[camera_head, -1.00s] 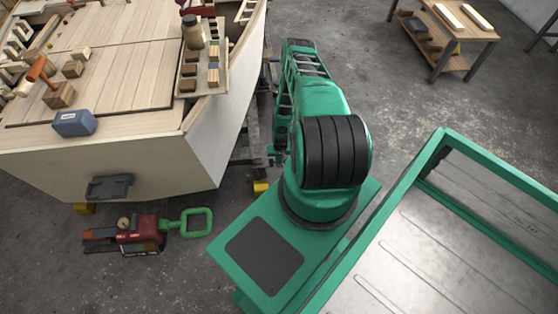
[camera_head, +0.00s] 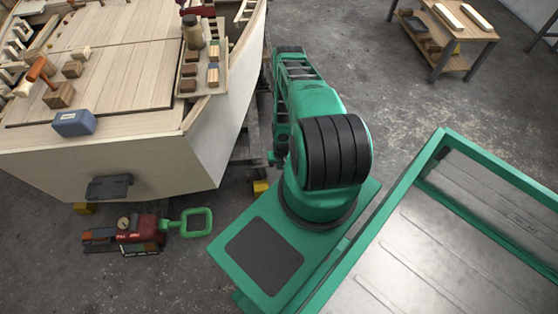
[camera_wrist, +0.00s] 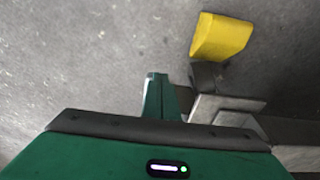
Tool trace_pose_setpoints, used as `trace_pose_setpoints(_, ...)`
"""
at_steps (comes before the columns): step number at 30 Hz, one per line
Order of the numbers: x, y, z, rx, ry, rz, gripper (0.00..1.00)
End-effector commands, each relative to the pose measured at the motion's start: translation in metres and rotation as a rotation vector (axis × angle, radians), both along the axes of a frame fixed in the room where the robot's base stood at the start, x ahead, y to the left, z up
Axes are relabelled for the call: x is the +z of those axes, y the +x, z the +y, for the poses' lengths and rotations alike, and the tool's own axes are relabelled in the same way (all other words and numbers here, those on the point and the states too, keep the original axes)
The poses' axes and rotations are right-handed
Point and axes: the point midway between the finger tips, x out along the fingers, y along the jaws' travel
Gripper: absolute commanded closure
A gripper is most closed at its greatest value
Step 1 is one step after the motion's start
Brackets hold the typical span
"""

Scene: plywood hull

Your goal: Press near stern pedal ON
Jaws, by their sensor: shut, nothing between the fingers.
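A yellow pedal-like piece (camera_head: 260,187) shows low beside the hull's near corner, left of my arm. In the wrist view the yellow pedal (camera_wrist: 220,38) sits on a dark bracket at the end of a grey metal beam, up and right of my gripper. My gripper (camera_wrist: 157,78) is shut and empty, its green fingers apart from the pedal in the picture. I cannot tell the height gap or whether the pedal is up or down. In the head view my arm hides the gripper's fingers. Another yellow piece (camera_head: 84,208) shows under the stern's left side.
The plywood hull (camera_head: 205,145) stands left of my arm on a grey cradle (camera_head: 246,155). A red machine (camera_head: 138,236) with a green loop handle (camera_head: 197,222) lies on the floor behind the stern. A wooden bench (camera_head: 462,38) stands far right. The floor between is clear.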

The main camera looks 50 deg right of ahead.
Motion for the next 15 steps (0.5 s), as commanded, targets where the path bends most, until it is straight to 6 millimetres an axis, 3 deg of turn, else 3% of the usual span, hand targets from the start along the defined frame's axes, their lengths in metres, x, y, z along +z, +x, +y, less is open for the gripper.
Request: trace_pose_setpoints(15,-0.017,-0.008,0.007,0.001,-0.001,-0.001,1.00)
